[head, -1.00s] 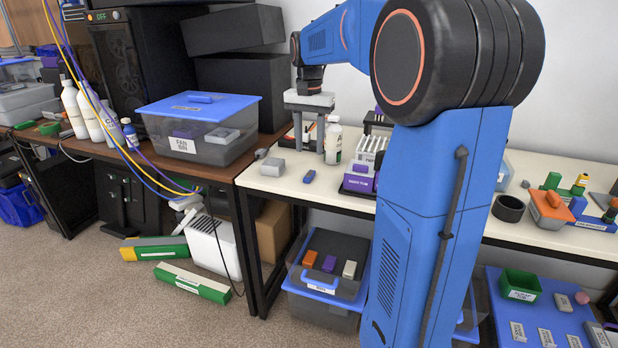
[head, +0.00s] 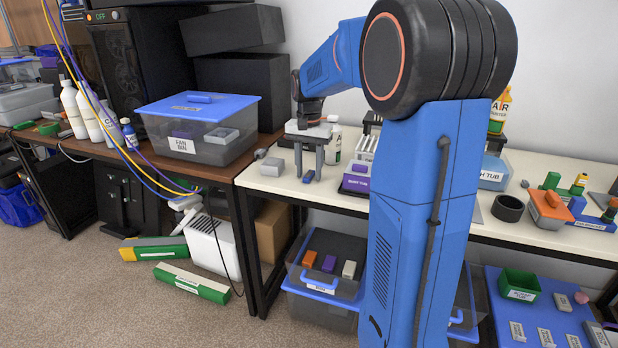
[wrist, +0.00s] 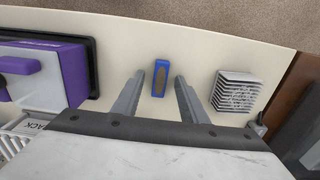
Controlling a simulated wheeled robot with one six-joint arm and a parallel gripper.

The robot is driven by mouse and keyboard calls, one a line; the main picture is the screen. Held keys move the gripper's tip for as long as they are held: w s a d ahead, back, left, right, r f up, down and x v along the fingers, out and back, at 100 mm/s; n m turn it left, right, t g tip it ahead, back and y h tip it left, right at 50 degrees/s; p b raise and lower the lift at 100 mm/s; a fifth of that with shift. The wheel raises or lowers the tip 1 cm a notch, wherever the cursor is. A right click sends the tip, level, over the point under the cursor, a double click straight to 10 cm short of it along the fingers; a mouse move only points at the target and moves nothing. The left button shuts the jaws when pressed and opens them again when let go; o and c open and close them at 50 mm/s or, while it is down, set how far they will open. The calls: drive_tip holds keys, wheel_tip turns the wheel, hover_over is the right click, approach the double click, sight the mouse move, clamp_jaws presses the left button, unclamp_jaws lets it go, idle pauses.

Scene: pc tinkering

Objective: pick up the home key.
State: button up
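A small blue piece with a brown middle, probably the home key (wrist: 160,77), lies on the cream tabletop. No label on it is legible. My gripper (wrist: 158,77) is open and empty above the table. In the wrist view the blue piece shows between the two fingertips, apart from both. In the head view my gripper (head: 309,176) points down near the table's front left edge. The blue piece (head: 308,178) shows there only as a small patch by the fingertips. I cannot tell the height left between them.
A grey ribbed block (wrist: 236,91) lies right of the fingers, and a purple and white bin (wrist: 38,70) stands to the left. A white bottle (head: 333,142) stands behind my gripper. The table's front edge is close. Bare tabletop surrounds the blue piece.

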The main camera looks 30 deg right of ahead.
clamp_jaws()
